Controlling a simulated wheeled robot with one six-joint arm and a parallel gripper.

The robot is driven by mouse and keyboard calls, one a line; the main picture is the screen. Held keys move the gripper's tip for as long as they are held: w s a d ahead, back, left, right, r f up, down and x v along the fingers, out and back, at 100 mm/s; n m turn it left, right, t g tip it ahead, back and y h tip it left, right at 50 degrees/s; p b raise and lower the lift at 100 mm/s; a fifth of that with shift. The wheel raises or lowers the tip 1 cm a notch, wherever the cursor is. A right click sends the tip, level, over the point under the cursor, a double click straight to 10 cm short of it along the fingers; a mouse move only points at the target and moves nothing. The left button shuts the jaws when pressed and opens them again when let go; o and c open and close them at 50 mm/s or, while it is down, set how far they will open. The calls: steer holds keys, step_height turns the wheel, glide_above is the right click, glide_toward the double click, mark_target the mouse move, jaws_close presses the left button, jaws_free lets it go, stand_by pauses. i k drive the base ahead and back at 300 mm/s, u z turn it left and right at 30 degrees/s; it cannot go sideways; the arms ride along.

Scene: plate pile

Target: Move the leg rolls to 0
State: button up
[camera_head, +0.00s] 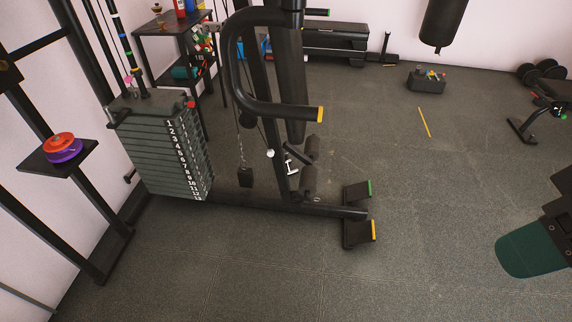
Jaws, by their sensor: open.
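The leg rolls (309,180) are dark padded cylinders low on the weight machine, around its upright post. One roll (312,147) sits higher, just right of the post. A small silver-white handle or pin (292,167) shows beside them, left of the rolls. No number is readable next to the rolls, so I cannot tell their setting. The machine's weight stack (165,150) stands at the left with white numbers down its edge. My gripper is not in this view.
A black curved bar (238,70) hangs in front of the post. Foot plates (357,233) jut out at the machine's base. A shelf (62,158) holds orange and purple discs (62,147). A yellow stick (424,122) lies on the floor. Grey floor right of the machine is mostly clear.

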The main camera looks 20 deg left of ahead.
mark_target(307, 186)
steer(key=u, duration=0.7)
steer(key=i, duration=1)
steer(key=u, duration=0.85)
steer(key=k, duration=1.1)
steer(key=u, duration=1.55)
steer(key=i, duration=1.15)
steer(key=z, duration=0.75)
steer(key=i, duration=0.65)
steer(key=z, duration=1.2)
steer(key=i, duration=0.35)
steer(key=z, duration=0.25)
